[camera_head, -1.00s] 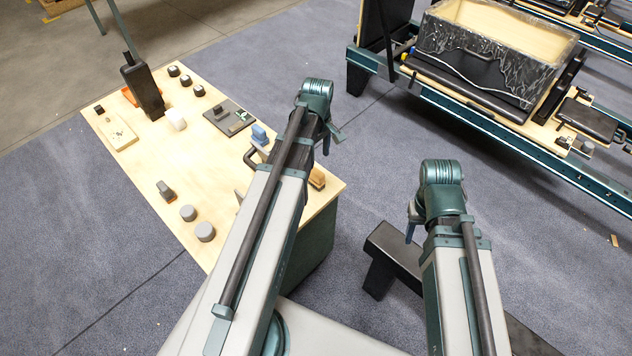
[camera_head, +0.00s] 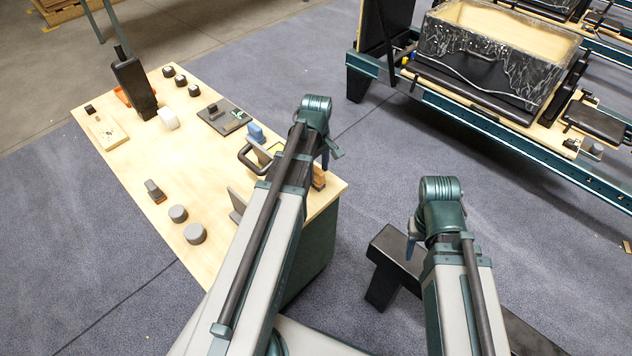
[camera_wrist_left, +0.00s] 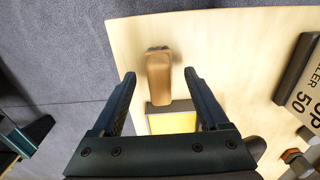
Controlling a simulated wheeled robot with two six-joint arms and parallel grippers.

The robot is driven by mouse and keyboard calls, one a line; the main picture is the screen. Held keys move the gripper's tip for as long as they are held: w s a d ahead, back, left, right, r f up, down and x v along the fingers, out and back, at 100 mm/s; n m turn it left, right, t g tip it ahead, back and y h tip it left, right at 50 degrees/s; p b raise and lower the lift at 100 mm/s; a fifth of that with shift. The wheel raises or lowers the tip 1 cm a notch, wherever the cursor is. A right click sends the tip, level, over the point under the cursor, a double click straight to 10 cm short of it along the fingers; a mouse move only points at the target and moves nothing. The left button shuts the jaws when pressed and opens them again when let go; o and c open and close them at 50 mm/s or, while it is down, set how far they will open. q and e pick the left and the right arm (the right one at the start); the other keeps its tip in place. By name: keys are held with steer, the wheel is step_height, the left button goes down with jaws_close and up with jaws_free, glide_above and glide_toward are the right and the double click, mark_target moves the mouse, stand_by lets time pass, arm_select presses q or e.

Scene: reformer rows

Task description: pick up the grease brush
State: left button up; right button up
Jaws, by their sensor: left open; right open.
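A brown, wooden-looking piece (camera_wrist_left: 158,72), which looks like the grease brush's handle, lies on the table between and just beyond the fingertips of my left gripper (camera_wrist_left: 158,80) in the left wrist view. A yellow-faced block (camera_wrist_left: 172,122) shows right beside it, nearer the palm; I cannot tell whether they are one thing. The brown piece shows in the head view (camera_head: 318,178) at the table's right corner, partly hidden by my left arm. My left gripper (camera_head: 326,153) is open and empty above that corner. My right gripper (camera_head: 410,246) is open, off the table.
The wooden table (camera_head: 125,185) holds several grey round pieces, a dark tray (camera_head: 222,116), a blue-topped item (camera_head: 255,132) and a tall black piece (camera_head: 134,88). A black bench (camera_head: 385,258) stands below my right gripper. A reformer with a box (camera_head: 490,60) stands at the back right.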

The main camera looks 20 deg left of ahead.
mark_target(316, 177)
arm_select(q)
step_height(316, 177, down, 3)
steer(key=shift+f+b, duration=0.1)
steer(key=shift+b, duration=0.9)
arm_select(e)
step_height(316, 177, down, 3)
steer(key=shift+r, duration=0.1)
arm_select(q)
steer(key=shift+r, duration=0.2)
steer(key=shift+c, duration=0.3)
jaws_close()
